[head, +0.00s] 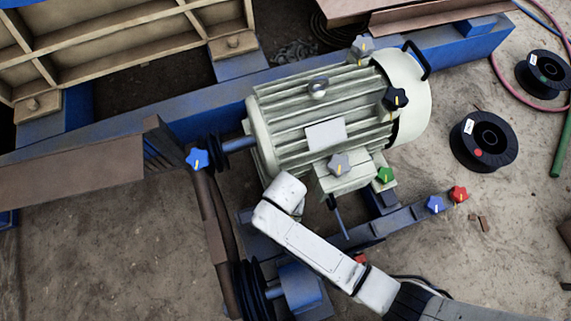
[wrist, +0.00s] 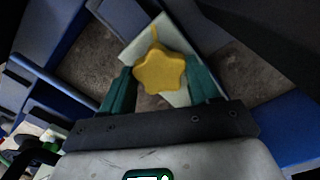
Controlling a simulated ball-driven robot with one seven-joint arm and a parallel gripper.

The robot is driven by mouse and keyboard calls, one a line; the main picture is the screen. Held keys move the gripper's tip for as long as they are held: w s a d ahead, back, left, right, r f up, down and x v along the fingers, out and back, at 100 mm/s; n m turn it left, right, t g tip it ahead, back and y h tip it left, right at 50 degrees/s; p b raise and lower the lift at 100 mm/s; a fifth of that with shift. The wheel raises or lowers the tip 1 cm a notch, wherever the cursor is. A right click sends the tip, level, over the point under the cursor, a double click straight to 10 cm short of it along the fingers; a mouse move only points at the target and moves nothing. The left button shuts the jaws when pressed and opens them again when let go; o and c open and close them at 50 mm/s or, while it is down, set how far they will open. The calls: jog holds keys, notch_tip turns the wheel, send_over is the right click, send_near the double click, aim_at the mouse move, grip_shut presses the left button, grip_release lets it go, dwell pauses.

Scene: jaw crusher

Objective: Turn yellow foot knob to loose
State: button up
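The yellow star-shaped foot knob (wrist: 160,72) shows in the wrist view, in front of a pale plate (wrist: 148,38) with a yellow mark on it. My gripper (wrist: 161,80) has its two green fingers on either side of the knob. The fingers look open, with the knob close to both tips; I cannot tell whether they touch it. In the head view my white arm reaches in below the pale green motor (head: 320,115). The yellow knob and my fingers are hidden there.
Other star knobs sit nearby: green (head: 384,175), grey (head: 339,163), black (head: 395,98), and blue (head: 435,204) and red (head: 458,193) on a blue rail. A blue knob (head: 197,158) is at left. Black spools (head: 484,140) lie on bare ground at right.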

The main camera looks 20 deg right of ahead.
jog(key=c, duration=0.6)
jog(key=shift+r+n+p, duration=0.15)
jog(key=shift+n+p, duration=0.15)
jog(key=shift+p, duration=0.15)
jog(key=n+p, duration=0.2)
jog(key=p, duration=0.1)
jog(key=shift+r+n, duration=0.1)
jog(key=shift+n, duration=0.3)
jog(key=n+p, duration=0.3)
jog(key=n, duration=0.1)
jog(key=shift+n, duration=0.3)
jog(key=n+p, duration=0.2)
jog(key=n, duration=0.5)
jog(key=n+p, duration=0.1)
jog(key=n, duration=0.3)
jog(key=shift+f+p, duration=0.25)
jog(key=shift+p, duration=0.15)
jog(key=shift+n, duration=0.3)
